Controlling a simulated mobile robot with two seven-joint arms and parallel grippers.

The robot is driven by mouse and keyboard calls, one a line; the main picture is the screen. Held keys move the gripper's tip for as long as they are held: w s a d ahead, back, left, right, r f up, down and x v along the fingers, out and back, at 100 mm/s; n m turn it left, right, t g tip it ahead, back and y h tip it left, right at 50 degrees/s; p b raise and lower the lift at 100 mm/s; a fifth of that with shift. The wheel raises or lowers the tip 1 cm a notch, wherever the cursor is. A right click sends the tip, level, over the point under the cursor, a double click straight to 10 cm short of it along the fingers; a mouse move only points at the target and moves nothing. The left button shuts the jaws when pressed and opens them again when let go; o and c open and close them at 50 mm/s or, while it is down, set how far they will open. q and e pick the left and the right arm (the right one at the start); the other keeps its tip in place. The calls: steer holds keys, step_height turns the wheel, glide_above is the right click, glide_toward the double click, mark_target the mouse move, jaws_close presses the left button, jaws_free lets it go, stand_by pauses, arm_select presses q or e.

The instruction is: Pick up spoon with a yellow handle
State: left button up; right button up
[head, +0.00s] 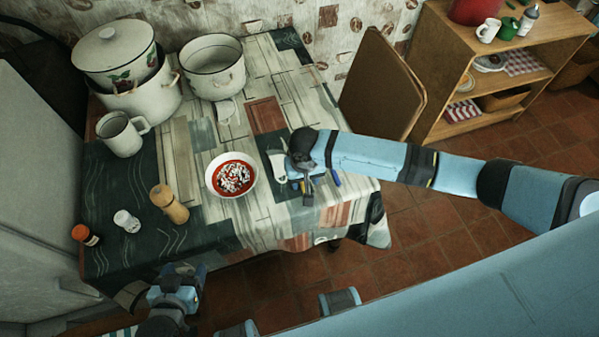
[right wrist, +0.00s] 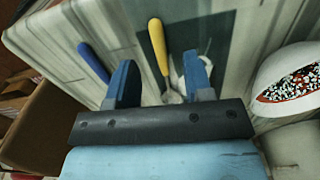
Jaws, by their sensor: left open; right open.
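The spoon with a yellow handle (right wrist: 158,45) lies on the tablecloth in the right wrist view. Its handle points away, and its metal bowl lies low between the fingers of my right gripper (right wrist: 158,65). That gripper is open, above the spoon and empty. In the head view my right gripper (head: 306,187) is over the right part of the table and mostly hides the spoon. My left gripper (head: 178,280) is open and empty, off the table's front edge at the lower left.
A blue-handled utensil (right wrist: 93,62) lies left of the spoon. A bowl of red and white food (head: 232,176) stands close by. A mug (head: 122,134), pots (head: 213,68), a wooden mill (head: 170,204), a shaker (head: 127,221) and a small jar (head: 86,235) stand further left.

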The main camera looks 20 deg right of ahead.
steer(key=shift+d+f, duration=0.1)
steer(key=shift+f, duration=2.25)
steer(key=shift+s, duration=0.1)
jaws_close()
steer(key=shift+r, duration=0.1)
